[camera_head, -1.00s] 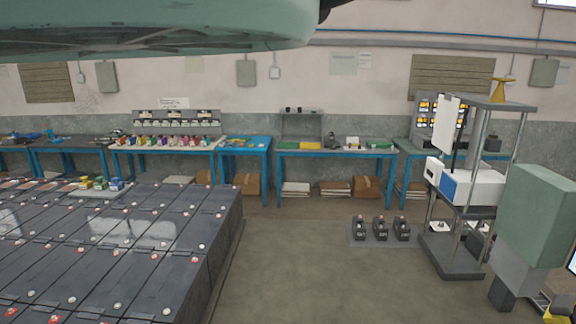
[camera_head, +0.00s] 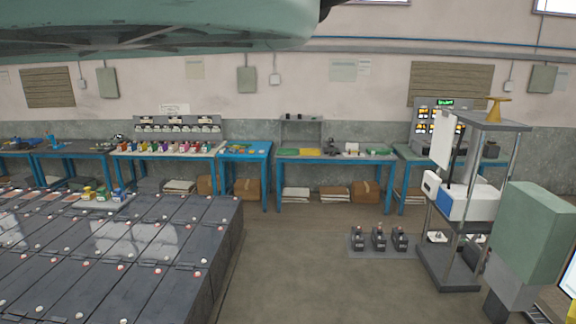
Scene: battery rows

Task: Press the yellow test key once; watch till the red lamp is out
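An instrument panel (camera_head: 424,128) with rows of amber displays and a green readout (camera_head: 445,102) stands on the back right bench, partly hidden by a stand. I cannot make out a yellow test key or a red lamp on it at this size. My gripper is not in view.
A block of dark battery cells (camera_head: 140,240) fills the lower left. Blue-legged benches (camera_head: 335,157) line the back wall. A grey stand (camera_head: 440,262) and a green box-shaped unit (camera_head: 534,230) stand at right. Three small black units (camera_head: 379,239) sit on a floor mat. The middle floor is clear.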

